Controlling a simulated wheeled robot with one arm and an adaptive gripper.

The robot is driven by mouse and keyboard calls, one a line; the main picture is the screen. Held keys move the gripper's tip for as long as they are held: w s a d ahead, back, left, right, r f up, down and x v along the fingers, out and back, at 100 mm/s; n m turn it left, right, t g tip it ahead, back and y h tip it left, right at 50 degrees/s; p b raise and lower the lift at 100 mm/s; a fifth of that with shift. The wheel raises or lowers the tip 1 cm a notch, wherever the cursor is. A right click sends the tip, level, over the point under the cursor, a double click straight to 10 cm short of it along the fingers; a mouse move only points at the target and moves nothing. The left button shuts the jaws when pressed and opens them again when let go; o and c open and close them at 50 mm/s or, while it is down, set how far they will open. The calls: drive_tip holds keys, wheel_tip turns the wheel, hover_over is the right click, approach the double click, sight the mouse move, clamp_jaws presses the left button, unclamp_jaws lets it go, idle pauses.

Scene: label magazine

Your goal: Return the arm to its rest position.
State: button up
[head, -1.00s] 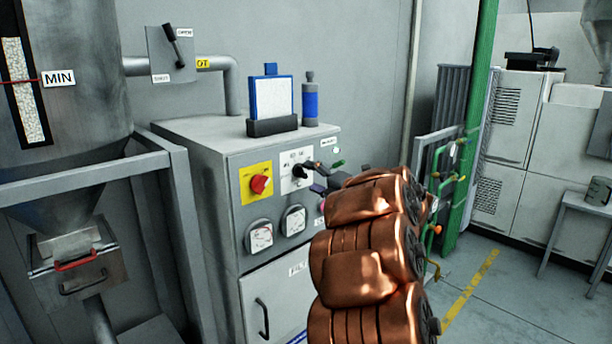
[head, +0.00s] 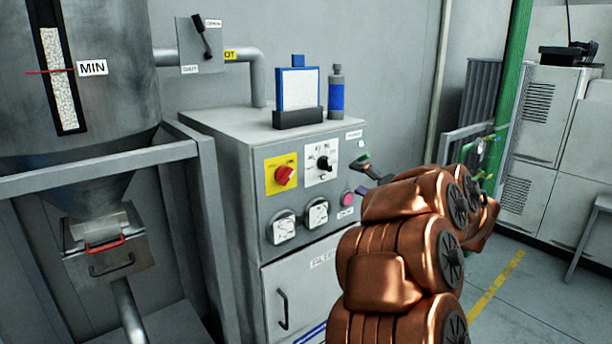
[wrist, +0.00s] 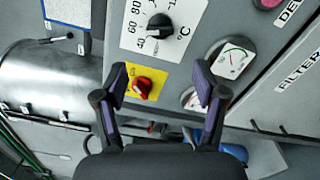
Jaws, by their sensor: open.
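My copper-coloured arm (head: 400,250) is extended in front of the grey control cabinet (head: 225,140).
Two gauges (head: 300,220) and a pink button (head: 347,198) are on the cabinet front. A blue-framed board (head: 298,90) and a blue bottle (head: 336,92) stand on top. A hopper (head: 90,100) is at left. Green pipework (head: 510,90) is right, with open floor (head: 540,285) near it.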

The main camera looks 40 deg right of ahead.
drive_tip(key=shift+w, duration=0.1)
drive_tip(key=w+r+m+g+h+p, duration=0.2)
drive_tip(key=w+r+m+g+h, duration=0.15)
drive_tip(key=r+m+h, duration=0.45)
drive_tip(key=s+a+f+m+g+y+p, duration=0.1)
drive_tip(key=s+a+f+m+g, duration=0.4)
drive_tip(key=a, duration=0.4)
drive_tip(key=s+a+f+m+g+y+p, duration=0.1)
drive_tip(key=s+a+f+m+g+y, duration=0.1)
drive_tip(key=s+a+f+m, duration=0.5)
drive_tip(key=s+a+f+m+g+y+p, duration=0.15)
drive_tip(key=a+f+g, duration=0.3)
drive_tip(key=a, duration=0.55)
drive_tip(key=s+a+f+g+y, duration=0.2)
drive_tip(key=s+a, duration=0.6)
drive_tip(key=s+a+f+g+y+p, duration=0.1)
drive_tip(key=s+a+f+g+y, duration=0.1)
drive_tip(key=s+a, duration=0.7)
drive_tip(key=shift+s+f+g, duration=0.2)
drive_tip(key=shift+g, duration=0.2)
